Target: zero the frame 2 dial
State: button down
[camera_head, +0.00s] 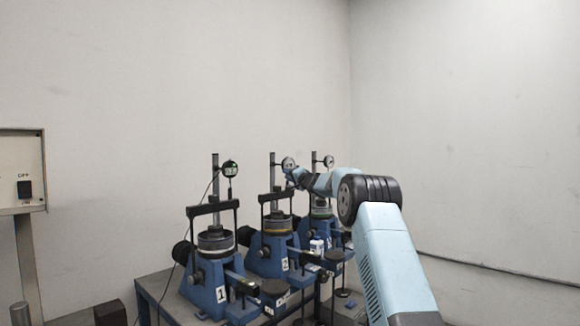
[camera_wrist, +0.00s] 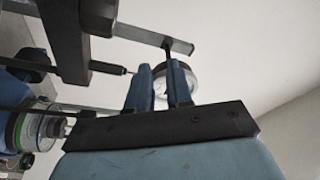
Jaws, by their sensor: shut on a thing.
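Frame 2 (camera_head: 268,248) is the middle of three blue lever frames on the bench, marked with a 2. Its round dial (camera_head: 288,163) sits high on the post beside my gripper (camera_head: 297,174). In the wrist view the dial (camera_wrist: 184,82) shows a pale face with a grey rim, partly hidden behind the blue fingers. My gripper (camera_wrist: 160,84) is shut on the dial at its rim. The needle and the reading are too small and too covered to tell.
Frame 1 (camera_head: 208,270), with a digital gauge (camera_head: 230,169), stands to the left. Frame 3's dial (camera_head: 328,161) is close on the right. A small white bottle (camera_head: 317,245) stands between frames 2 and 3. The wall area above is free.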

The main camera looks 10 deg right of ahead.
jog(key=shift+s+d+f, duration=0.2)
jog(key=shift+s+d, duration=0.3)
jog(key=shift+s, duration=0.2)
jog(key=shift+s+d+f, duration=0.25)
jog(key=shift+s+d, duration=0.3)
jog(key=shift+s, duration=0.15)
jog(key=shift+s+d+f, duration=0.2)
jog(key=shift+s+d, duration=0.3)
jog(key=shift+s, duration=0.2)
jog(key=shift+r, duration=0.1)
jog(key=w+a+r, duration=0.4)
jog(key=shift+a, duration=0.4)
jog(key=shift+w+d+f, duration=0.2)
jog(key=shift+d+f, duration=0.1)
jog(key=shift+f, duration=0.45)
jog(key=shift+w+d+f, duration=0.15)
jog(key=shift+d+f, duration=0.1)
jog(key=shift+f, duration=0.45)
jog(key=shift+s+a+f, duration=0.15)
jog(key=shift+a+f, duration=0.05)
jog(key=shift+a, duration=0.05)
